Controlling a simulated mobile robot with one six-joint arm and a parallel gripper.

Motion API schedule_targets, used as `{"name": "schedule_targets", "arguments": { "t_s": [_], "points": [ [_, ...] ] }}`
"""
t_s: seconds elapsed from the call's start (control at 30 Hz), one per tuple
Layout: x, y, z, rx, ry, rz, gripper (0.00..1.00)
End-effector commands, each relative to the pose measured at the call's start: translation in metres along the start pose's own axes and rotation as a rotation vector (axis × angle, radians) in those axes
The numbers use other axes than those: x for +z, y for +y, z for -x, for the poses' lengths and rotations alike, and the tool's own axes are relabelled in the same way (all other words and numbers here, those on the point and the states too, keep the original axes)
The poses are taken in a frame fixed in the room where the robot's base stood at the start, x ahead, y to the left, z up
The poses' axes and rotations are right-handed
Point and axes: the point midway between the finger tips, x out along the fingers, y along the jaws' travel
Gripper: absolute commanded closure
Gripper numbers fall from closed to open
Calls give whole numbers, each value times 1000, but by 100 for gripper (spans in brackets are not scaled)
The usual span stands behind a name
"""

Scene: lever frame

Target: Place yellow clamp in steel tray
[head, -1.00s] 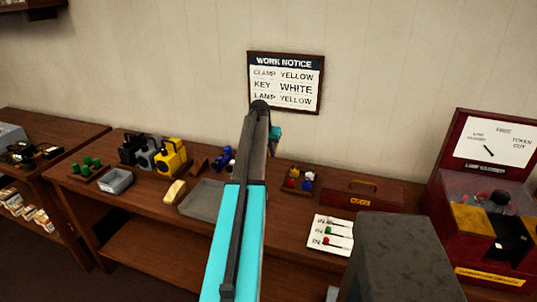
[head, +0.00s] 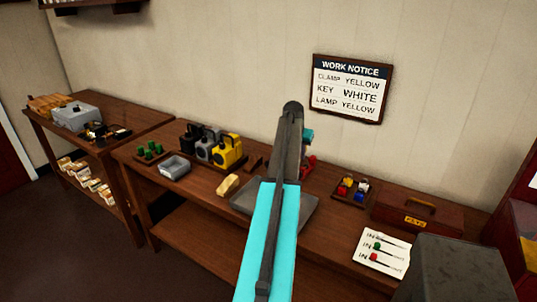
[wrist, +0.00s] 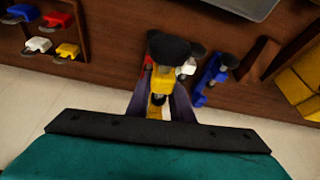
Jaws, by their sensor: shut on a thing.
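My gripper (wrist: 160,108) is shut on the yellow clamp (wrist: 160,78), which has a black knob toward the camera in the wrist view. I cannot tell whether the clamp is clear of the bench. In the head view my arm hides the gripper's jaws and the clamp. The steel tray (head: 304,212) is a shallow grey tray on the bench, partly behind my arm; its edge also shows at the top of the wrist view (wrist: 228,6). Nothing shows in its visible parts.
Red (head: 309,164), white (wrist: 188,68) and blue (wrist: 210,80) clamps stand close by the held one. A wooden block (wrist: 258,60) and yellow lamp (wrist: 302,82) are to the right in the wrist view. Padlocks (head: 353,188) and a wooden box (head: 417,213) stand right of the tray.

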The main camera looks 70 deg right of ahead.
Motion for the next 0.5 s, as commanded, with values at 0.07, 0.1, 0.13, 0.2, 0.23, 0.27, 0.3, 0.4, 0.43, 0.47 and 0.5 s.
{"name": "schedule_targets", "arguments": {
  "t_s": [0.07,0.1,0.13,0.2,0.23,0.27,0.3,0.4,0.43,0.47,0.5],
  "points": [
    [13,-31,10,-18,2,43,100],
    [19,-45,14,-26,2,62,100],
    [24,-56,17,-32,2,77,100],
    [35,-80,24,-46,1,111,100],
    [40,-89,27,-52,1,125,100],
    [45,-100,30,-58,1,141,100],
    [52,-112,34,-66,1,160,100],
    [71,-145,45,-87,0,210,100],
    [77,-154,48,-93,0,225,100],
    [83,-163,52,-99,0,240,100],
    [91,-175,57,-107,0,259,100]
  ]
}}
